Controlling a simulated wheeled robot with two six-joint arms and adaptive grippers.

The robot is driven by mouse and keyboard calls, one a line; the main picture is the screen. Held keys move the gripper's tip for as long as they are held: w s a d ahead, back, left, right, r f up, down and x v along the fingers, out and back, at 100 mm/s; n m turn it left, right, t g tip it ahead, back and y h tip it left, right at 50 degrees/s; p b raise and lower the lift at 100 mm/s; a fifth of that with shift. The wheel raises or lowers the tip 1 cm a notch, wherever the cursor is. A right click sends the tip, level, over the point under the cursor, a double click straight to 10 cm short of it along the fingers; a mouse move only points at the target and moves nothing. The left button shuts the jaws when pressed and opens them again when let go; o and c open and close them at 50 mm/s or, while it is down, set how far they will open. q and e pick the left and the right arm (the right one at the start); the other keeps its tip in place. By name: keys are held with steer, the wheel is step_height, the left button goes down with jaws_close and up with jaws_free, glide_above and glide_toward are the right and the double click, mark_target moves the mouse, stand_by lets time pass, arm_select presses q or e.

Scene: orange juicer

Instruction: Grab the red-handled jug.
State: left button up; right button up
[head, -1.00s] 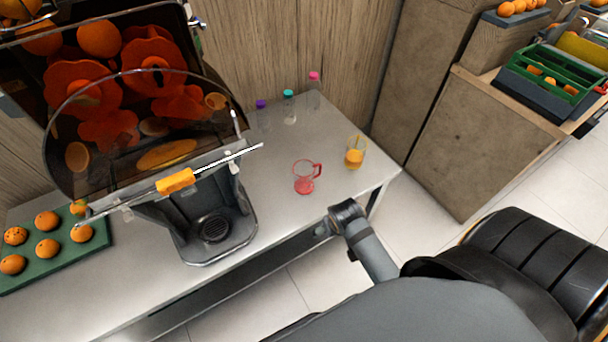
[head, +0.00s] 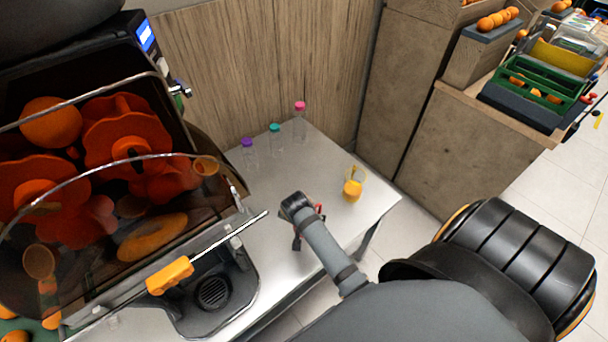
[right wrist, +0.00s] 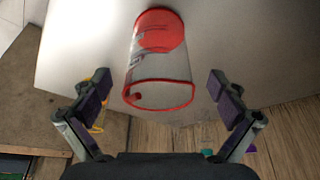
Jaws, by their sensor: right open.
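The red-handled jug (right wrist: 158,62) is clear with a red rim and a red base. In the right wrist view it lies between and ahead of the two fingers of my right gripper (right wrist: 158,85), with visible gaps at both sides. Its handle is not clear there. In the head view my right arm hides most of the jug; only a bit of red (head: 320,210) shows beside the arm. My right gripper (head: 297,240) is open over the table, partly hidden by its own wrist. My left gripper is not in view.
A jug with orange juice (head: 353,187) stands to the right on the metal table (head: 262,200). Bottles with purple (head: 247,142), teal (head: 274,127) and pink (head: 300,106) caps stand at the back. The large juicer (head: 120,190) fills the left side.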

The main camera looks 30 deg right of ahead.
steer(key=shift+w+d+f, duration=0.15)
steer(key=shift+w+f, duration=0.05)
steer(key=shift+f, duration=0.2)
steer(key=shift+w+d+f, duration=0.1)
steer(key=shift+f, duration=0.2)
steer(key=x, duration=0.4)
steer(key=shift+s, duration=0.25)
steer(key=shift+w+d+f, duration=0.1)
steer(key=shift+f, duration=0.2)
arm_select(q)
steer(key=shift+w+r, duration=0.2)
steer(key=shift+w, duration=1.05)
arm_select(e)
steer(key=c, duration=1.2)
